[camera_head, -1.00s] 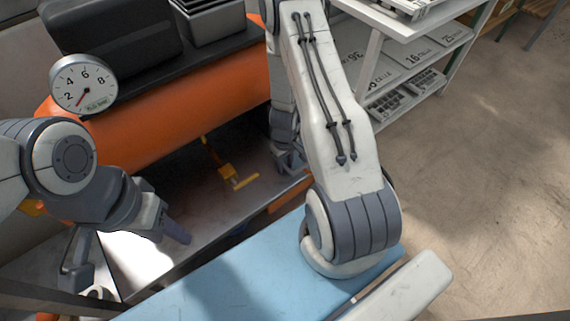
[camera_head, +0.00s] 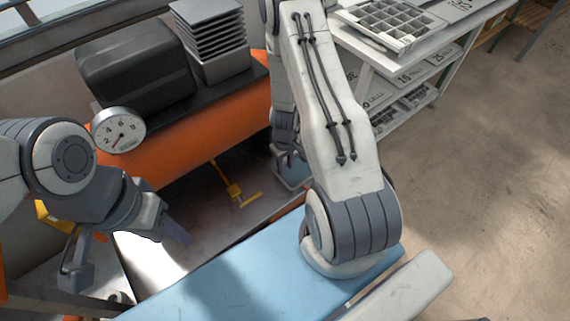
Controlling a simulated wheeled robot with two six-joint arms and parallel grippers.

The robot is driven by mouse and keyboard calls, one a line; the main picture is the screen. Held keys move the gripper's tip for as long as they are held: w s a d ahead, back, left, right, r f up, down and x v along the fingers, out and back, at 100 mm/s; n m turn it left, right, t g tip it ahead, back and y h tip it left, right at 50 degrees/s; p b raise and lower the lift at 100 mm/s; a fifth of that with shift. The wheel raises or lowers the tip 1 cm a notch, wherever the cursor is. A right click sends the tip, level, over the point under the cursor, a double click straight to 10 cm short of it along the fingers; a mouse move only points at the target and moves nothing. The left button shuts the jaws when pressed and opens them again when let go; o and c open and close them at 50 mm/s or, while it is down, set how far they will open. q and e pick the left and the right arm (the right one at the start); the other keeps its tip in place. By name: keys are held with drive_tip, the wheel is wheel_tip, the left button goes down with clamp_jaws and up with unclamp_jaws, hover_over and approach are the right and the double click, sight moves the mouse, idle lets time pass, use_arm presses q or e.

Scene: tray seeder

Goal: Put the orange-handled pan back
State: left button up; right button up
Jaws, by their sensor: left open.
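My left gripper (camera_head: 125,251) is at the lower left with its two fingers spread wide, open and empty. It is above a bright metal surface (camera_head: 150,262). A small yellow-orange piece with a crossbar (camera_head: 236,192) lies in the dark recess to its right, apart from the fingers. Another yellow-orange part (camera_head: 52,216) shows behind my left wrist, mostly hidden. I cannot tell whether either is the pan's handle, and no pan is clearly seen. My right gripper (camera_head: 290,167) is by the recess's right end, partly hidden by my arm, and its opening is unclear.
An orange machine body (camera_head: 190,136) carries a dial (camera_head: 118,131), a black housing (camera_head: 138,65) and a stack of dark grey trays (camera_head: 212,45). A white shelf (camera_head: 440,60) with a divided tray (camera_head: 388,25) and labelled trays stands at upper right. The floor at right is clear.

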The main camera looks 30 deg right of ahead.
drive_tip(key=s+a+r+n+y, duration=0.15)
drive_tip(key=a+r+n, duration=0.25)
drive_tip(key=a+r, duration=1.6)
use_arm(q)
drive_tip(key=shift+r, duration=0.55)
use_arm(e)
drive_tip(key=s+a+r+n, duration=0.1)
drive_tip(key=s+a+r, duration=0.1)
drive_tip(key=s+r, duration=0.4)
drive_tip(key=s+a+r+n, duration=0.1)
drive_tip(key=s+a+r, duration=0.1)
drive_tip(key=s+r, duration=0.5)
drive_tip(key=s, duration=0.3)
drive_tip(key=shift+s+n, duration=0.15)
drive_tip(key=shift+n, duration=0.15)
drive_tip(key=shift+h, duration=0.25)
use_arm(q)
wheel_tip(320, 180, up, 13)
drive_tip(key=p, duration=1.3)
use_arm(e)
wheel_tip(320, 180, up, 13)
drive_tip(key=shift+f, duration=0.15)
